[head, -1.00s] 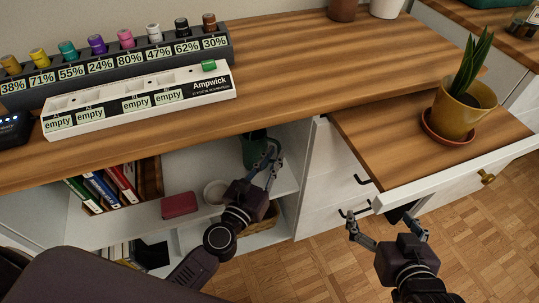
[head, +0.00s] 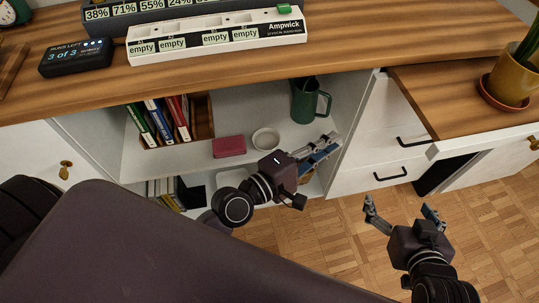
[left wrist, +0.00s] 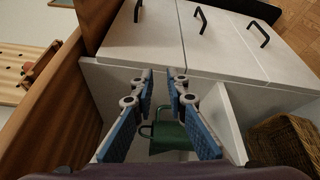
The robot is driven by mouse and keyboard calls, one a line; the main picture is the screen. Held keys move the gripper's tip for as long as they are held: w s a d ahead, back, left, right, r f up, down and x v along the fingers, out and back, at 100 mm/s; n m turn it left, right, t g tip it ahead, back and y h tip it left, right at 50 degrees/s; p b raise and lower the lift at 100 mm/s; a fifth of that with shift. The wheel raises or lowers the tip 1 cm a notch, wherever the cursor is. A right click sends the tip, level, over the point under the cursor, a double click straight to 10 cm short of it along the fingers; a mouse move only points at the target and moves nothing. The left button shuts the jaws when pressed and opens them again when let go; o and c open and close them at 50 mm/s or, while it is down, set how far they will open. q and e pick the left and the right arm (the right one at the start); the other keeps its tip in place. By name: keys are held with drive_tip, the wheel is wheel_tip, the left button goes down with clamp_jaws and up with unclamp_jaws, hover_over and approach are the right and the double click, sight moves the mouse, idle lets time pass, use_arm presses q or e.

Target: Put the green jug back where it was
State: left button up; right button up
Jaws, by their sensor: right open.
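The green jug (head: 304,105) stands upright on the upper inside shelf (head: 240,168) of the open cabinet, near its right wall, handle to the right. My left gripper (head: 331,142) is in front of and below the jug in the head view, apart from it. In the left wrist view, the left gripper (left wrist: 162,78) has its blue-padded fingers apart with nothing between the tips. The jug (left wrist: 172,136) shows beyond them, partly covered by the fingers. My right gripper (head: 400,206) is open and empty over the floor, before the drawers.
A white bowl (head: 265,139), a maroon box (head: 229,147) and several books (head: 160,121) share the shelf. A wicker basket (left wrist: 284,143) is in the left wrist view. A potted plant (head: 513,80) stands on the wooden surface at right. The floor in front is free.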

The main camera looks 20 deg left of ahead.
use_arm(q)
drive_tip(key=s+a+f+m+g+y, duration=0.2)
drive_tip(key=s+a+m+y, duration=0.1)
drive_tip(key=a+m, duration=0.3)
drive_tip(key=s+a+f+m+g+y, duration=0.2)
drive_tip(key=s+a+f+m+y, duration=0.1)
drive_tip(key=a+m, duration=0.4)
drive_tip(key=m+y, duration=0.1)
drive_tip(key=m, duration=0.2)
drive_tip(key=shift+s+m, duration=0.15)
drive_tip(key=shift+m, duration=0.15)
drive_tip(key=shift+d+f, duration=0.1)
